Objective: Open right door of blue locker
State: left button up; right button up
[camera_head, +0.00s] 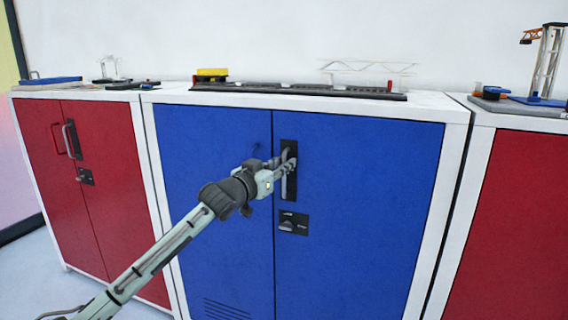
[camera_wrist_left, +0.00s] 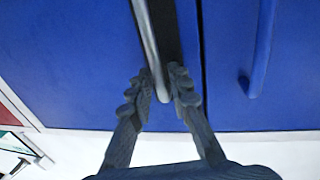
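The blue locker's right door (camera_head: 355,200) is closed, flush with the left door (camera_head: 215,150). Its handle, a grey upright bar on a black plate (camera_head: 290,187), is near the seam. My left gripper (camera_head: 284,168) is at this handle, partly covering it. In the left wrist view, the bar (camera_wrist_left: 148,38) runs between the two fingers of my left gripper (camera_wrist_left: 160,88). The fingers are drawn in close on both sides of its end. The left door's blue handle (camera_wrist_left: 263,50) shows beside it, apart from the fingers. My right gripper is not in view.
A black lock plate (camera_head: 293,223) is below the handle. Red lockers stand at left (camera_head: 115,165) and right (camera_head: 520,230). Model cranes and a long dark track (camera_head: 290,90) sit on the white tops. Pale floor (camera_head: 35,270) shows at lower left.

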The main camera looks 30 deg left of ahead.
pick_arm(q)
jog(key=shift+w, duration=0.25)
grip_shut()
jog(key=shift+s+d+f, duration=0.1)
dwell(0.3)
